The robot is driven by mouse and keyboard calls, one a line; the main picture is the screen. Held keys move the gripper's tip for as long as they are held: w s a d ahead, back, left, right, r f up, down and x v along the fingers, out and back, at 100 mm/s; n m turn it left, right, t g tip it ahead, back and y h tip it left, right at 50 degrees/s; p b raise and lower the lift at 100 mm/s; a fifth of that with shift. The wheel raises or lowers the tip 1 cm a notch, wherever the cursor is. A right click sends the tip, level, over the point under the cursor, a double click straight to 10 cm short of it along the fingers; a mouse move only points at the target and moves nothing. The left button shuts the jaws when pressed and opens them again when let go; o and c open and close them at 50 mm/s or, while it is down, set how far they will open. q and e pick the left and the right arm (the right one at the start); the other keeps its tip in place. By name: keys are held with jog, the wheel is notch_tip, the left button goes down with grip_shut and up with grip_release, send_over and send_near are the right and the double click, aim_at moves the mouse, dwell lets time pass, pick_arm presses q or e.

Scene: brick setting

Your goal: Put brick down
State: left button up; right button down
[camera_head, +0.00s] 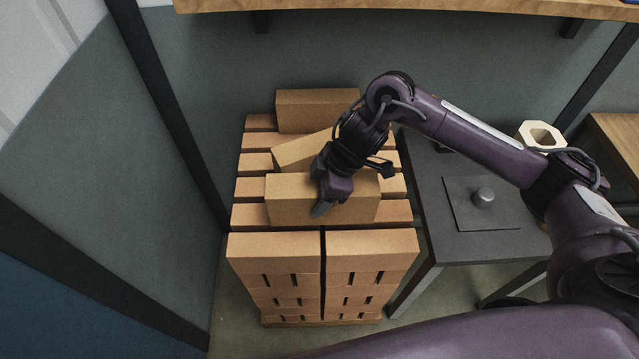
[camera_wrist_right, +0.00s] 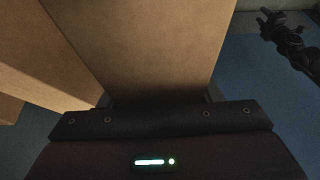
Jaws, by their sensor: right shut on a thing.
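My right gripper (camera_head: 326,202) is shut on a tan brick (camera_head: 290,200), which is upright on its long side at the front of the row of spaced bricks. I cannot tell whether its underside touches them. In the right wrist view the held brick (camera_wrist_right: 150,45) fills the middle, above the dark gripper body. A second brick (camera_head: 298,153) stands slightly turned just behind, partly hidden by my right arm. A third brick (camera_head: 315,110) stands at the back. A dark jointed part, likely my left gripper (camera_wrist_right: 268,18), shows small at the right wrist view's upper right; its jaws are unclear.
Two front stacks of bricks (camera_head: 275,247) stand side by side with a narrow gap. A dark table (camera_head: 430,190) with a knobbed plate (camera_head: 483,200) is to the right. A wooden shelf (camera_head: 400,8) runs above the back wall. Bare floor shows left of the stacks.

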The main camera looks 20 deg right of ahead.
notch_tip(320, 180, down, 2)
jog(key=shift+f, duration=0.1)
pick_arm(q)
jog(key=shift+d, duration=0.3)
pick_arm(e)
jog(key=shift+w+f, duration=0.1)
jog(key=shift+f, duration=0.25)
jog(key=shift+f, duration=0.1)
jog(key=shift+c, duration=2.2)
grip_release()
jog(key=shift+f, duration=0.1)
jog(key=shift+d+r, duration=0.1)
jog(key=shift+r, duration=0.35)
pick_arm(q)
jog(key=shift+a+r+p, duration=0.15)
jog(key=shift+r+p, duration=0.3)
jog(key=shift+r, duration=0.05)
pick_arm(e)
jog(key=v, duration=1.1)
jog(key=shift+s+d+r, duration=0.15)
jog(key=shift+s, duration=0.1)
